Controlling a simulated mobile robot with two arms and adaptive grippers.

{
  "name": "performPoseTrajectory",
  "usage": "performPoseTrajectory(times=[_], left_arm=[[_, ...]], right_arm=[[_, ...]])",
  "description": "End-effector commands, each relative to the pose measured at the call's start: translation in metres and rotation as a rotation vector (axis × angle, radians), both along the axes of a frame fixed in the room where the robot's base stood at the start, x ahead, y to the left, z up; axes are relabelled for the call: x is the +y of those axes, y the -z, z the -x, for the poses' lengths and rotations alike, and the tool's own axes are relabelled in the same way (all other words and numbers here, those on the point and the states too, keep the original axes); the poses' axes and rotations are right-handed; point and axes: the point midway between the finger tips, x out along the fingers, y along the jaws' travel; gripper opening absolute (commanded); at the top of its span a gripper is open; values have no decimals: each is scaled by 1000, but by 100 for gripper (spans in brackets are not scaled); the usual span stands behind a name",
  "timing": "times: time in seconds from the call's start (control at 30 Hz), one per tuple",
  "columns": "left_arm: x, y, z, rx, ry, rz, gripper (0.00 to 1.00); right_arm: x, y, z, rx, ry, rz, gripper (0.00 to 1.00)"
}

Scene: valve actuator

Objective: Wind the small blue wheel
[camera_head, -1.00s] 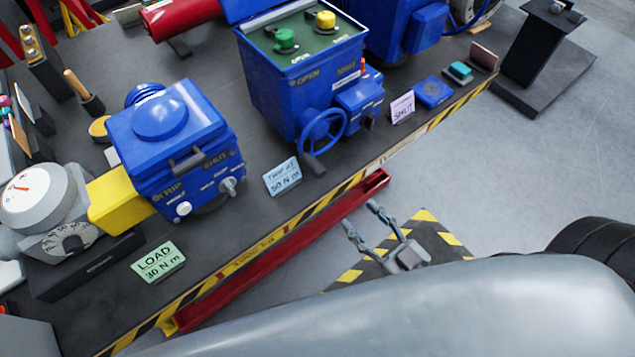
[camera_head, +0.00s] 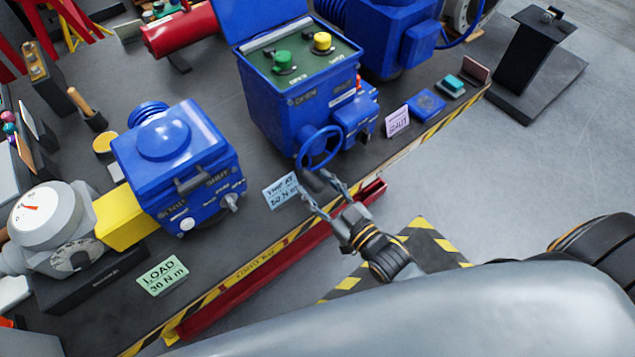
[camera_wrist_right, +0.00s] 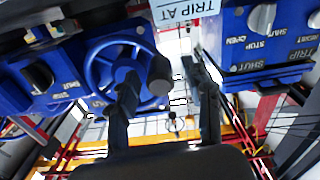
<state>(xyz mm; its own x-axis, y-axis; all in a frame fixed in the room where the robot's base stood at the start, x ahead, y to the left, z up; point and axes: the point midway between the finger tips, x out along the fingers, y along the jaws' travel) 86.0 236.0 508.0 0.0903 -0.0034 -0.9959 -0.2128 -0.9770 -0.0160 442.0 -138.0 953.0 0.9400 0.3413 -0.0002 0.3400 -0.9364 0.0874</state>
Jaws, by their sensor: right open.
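The small blue wheel (camera_head: 319,148) is a spoked handwheel on the front of the middle blue actuator box (camera_head: 292,108). A dark crank handle (camera_head: 313,182) sticks out from its lower rim. My right gripper (camera_head: 317,187) is open, its two fingertips at the handle, one on each side in the picture. The wheel also shows in the right wrist view (camera_wrist_right: 112,58), with the handle's round end (camera_wrist_right: 160,75) between the open fingers (camera_wrist_right: 165,88), nearer the left one. I cannot tell whether a finger touches it. My left gripper is not in view.
A "TRIP AT 50 N m" card (camera_head: 281,190) stands close left of my fingers. The bench's striped edge (camera_head: 262,262) and a red beam (camera_head: 250,285) lie below. A second blue box (camera_head: 175,165) is on the left. A "SHUT" card (camera_head: 397,121) stands right of the wheel.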

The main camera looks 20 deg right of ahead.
Motion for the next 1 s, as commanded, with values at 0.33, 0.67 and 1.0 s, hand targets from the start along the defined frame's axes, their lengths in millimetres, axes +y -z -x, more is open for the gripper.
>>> performPoseTrajectory(times=[0.33, 0.67, 1.0], left_arm=[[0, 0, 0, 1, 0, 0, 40], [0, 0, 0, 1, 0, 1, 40], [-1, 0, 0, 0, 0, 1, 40]], right_arm=[[1, 1, -3, 1, 0, 0, 46], [1, 0, -2, 0, 0, 0, 0], [0, 3, -3, -11, 0, 34, 0]])
